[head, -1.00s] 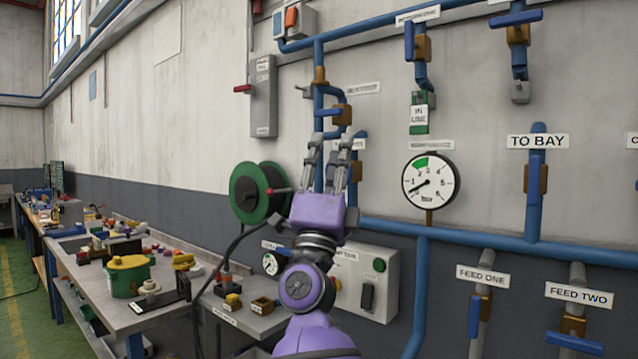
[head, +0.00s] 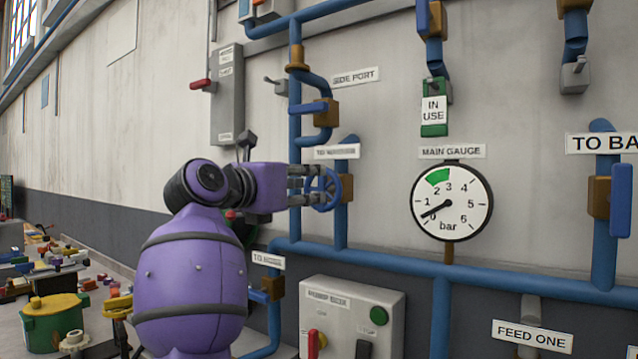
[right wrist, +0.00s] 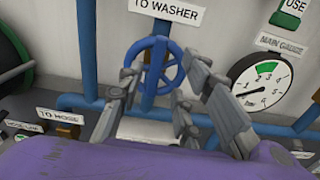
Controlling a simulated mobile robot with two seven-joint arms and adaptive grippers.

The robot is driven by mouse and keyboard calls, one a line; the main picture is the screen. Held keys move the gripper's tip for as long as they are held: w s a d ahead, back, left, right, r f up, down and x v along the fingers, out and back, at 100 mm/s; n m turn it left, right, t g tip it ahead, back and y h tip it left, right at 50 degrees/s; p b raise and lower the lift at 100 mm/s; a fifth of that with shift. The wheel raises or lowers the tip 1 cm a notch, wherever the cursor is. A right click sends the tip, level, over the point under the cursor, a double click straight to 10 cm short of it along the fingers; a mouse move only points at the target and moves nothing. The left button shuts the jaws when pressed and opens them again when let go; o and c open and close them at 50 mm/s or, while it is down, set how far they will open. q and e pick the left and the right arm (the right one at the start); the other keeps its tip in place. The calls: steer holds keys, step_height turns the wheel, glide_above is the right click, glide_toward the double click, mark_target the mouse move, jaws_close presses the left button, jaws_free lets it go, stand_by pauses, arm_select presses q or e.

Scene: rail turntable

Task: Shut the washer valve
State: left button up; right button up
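The washer valve is a blue handwheel (head: 323,189) on a blue pipe, below a sign that the right wrist view reads as TO WASHER (right wrist: 165,12). The handwheel also shows in the right wrist view (right wrist: 155,66), facing the gripper. My right gripper (head: 305,186) comes at it from the left in the head view, its grey fingers overlapping the wheel's left side. In the right wrist view the fingers of the right gripper (right wrist: 156,85) are spread apart on both sides of the wheel's lower part. Whether they touch the rim cannot be told. My left gripper is not in view.
The main gauge (head: 451,201) is right of the wheel, its needle low. A side port valve (head: 325,112) sits above and a hose valve (head: 272,288) below left. A grey switch box (head: 350,320) is below. A cluttered bench (head: 110,335) stands at left.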

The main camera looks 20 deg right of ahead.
mark_target(320, 185)
steer(key=x, duration=0.3)
steer(key=shift+w+d, duration=0.1)
steer(key=shift+d, duration=0.1)
steer(key=x, duration=0.3)
steer(key=shift+w+a+f+p, duration=0.15)
steer(key=shift+w+f+p, duration=0.1)
steer(key=shift+p, duration=0.15)
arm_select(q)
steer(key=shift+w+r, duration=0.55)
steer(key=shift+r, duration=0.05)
arm_select(e)
steer(key=shift+w+d, duration=0.1)
steer(key=shift+d, duration=0.2)
steer(key=shift+c, duration=0.2)
